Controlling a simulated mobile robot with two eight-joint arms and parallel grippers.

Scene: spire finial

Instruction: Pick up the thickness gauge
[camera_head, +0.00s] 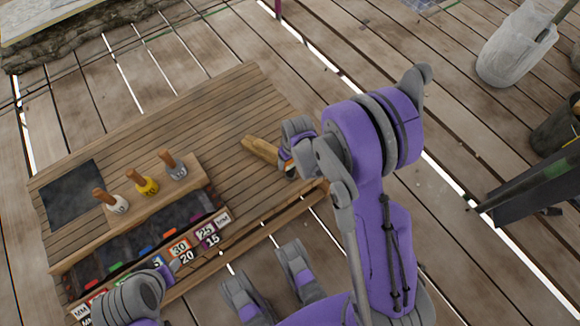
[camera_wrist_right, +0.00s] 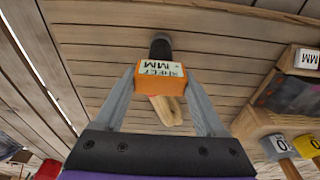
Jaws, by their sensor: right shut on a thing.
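The thickness gauge (camera_wrist_right: 162,76) is an orange block with a white label that reads "MM", in the right wrist view. My right gripper (camera_wrist_right: 160,90) is shut on it, one finger on each side. A dark round end shows above the block and a tan wooden piece (camera_wrist_right: 168,110) below it; I cannot tell whether they are joined to it. In the head view my right gripper (camera_head: 297,148) is over the right part of the wooden table, next to the wooden piece (camera_head: 262,150). Part of my left gripper (camera_head: 172,268) shows at the lower left, its fingers mostly hidden.
The wooden table (camera_head: 215,110) has a rack (camera_head: 190,180) with several wooden-handled tools, a dark square plate (camera_head: 72,193) and a compartment tray with number labels (camera_head: 180,250). A white sack (camera_head: 512,45) and a dark bucket (camera_head: 556,130) stand at the right. The table's far part is clear.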

